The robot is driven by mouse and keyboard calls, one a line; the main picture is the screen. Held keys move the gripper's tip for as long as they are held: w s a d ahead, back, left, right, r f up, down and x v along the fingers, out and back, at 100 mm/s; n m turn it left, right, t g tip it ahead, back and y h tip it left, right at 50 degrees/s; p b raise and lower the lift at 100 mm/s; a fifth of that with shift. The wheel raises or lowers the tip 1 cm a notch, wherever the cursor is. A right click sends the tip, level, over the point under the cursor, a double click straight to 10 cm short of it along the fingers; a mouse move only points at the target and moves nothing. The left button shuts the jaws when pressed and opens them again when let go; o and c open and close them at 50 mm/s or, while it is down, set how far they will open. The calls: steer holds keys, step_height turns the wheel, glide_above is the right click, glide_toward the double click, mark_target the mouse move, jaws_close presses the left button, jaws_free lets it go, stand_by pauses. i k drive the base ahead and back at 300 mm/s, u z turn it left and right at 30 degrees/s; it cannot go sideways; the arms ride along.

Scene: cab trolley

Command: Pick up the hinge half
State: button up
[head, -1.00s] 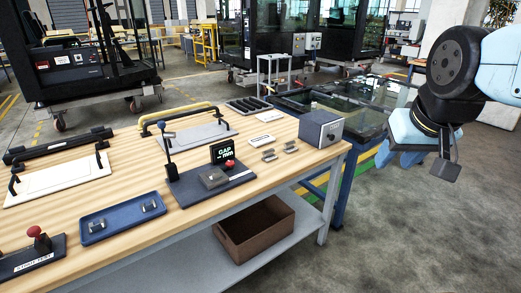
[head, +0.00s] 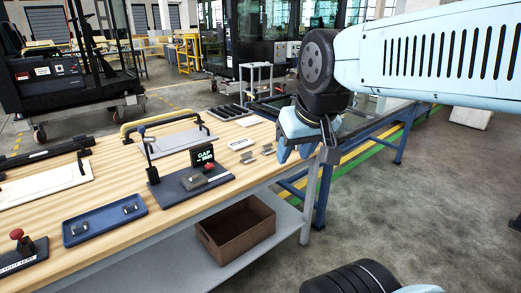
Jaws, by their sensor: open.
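Two small grey metal pieces that look like hinge halves lie on the wooden bench near its right end: one piece (head: 247,157) and another piece (head: 268,149) a little right of it. Two more small metal pieces, a left one (head: 78,229) and a right one (head: 130,208), lie in a blue tray (head: 105,221) at the front left. I cannot tell which is the hinge half meant. My gripper (head: 296,155) points down at the bench's right end, just right of the loose pieces, apart from them. Its jaws are open with nothing seen between them.
A gauge stand on a dark base (head: 190,187) with a GAP display (head: 202,155) stands mid-bench. A red-knobbed device (head: 22,244) is at the front left. A brown bin (head: 235,230) sits on the lower shelf. The grey box at the bench end is hidden behind my gripper.

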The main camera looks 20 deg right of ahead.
mark_target(268, 149)
steer(key=u, duration=0.1)
steer(key=i, duration=1)
steer(key=z, duration=0.1)
